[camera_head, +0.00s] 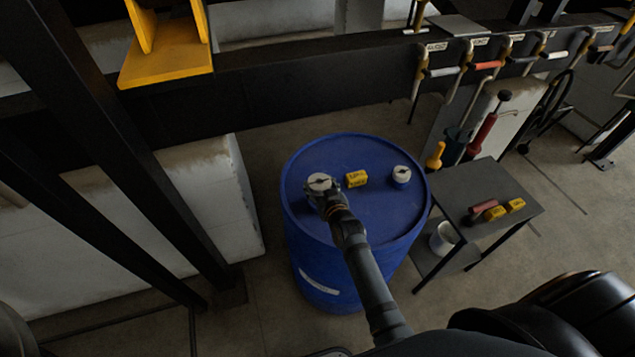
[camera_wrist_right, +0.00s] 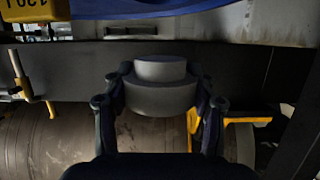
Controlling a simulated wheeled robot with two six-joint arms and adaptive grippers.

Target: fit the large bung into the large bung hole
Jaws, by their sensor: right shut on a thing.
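My right gripper (camera_head: 319,187) reaches over the left part of the blue drum's (camera_head: 365,225) top. It is shut on a pale grey, round bung, the large bung (camera_head: 319,178). In the right wrist view the large bung (camera_wrist_right: 160,88) has a wide body and a narrower step, and sits between both fingers. The step points toward the blue surface, with a visible gap in that view. The bung looks held above the drum top, but its height is hard to tell. I cannot make out the large bung hole; gripper and bung may hide it. My left gripper does not show.
A yellow labelled block (camera_head: 356,179) and a pale round cap (camera_head: 401,173) stand on the drum top. A dark side table (camera_head: 485,190) at right holds yellow blocks and a red item. A black beam (camera_head: 280,90) crosses behind; dark posts stand at left.

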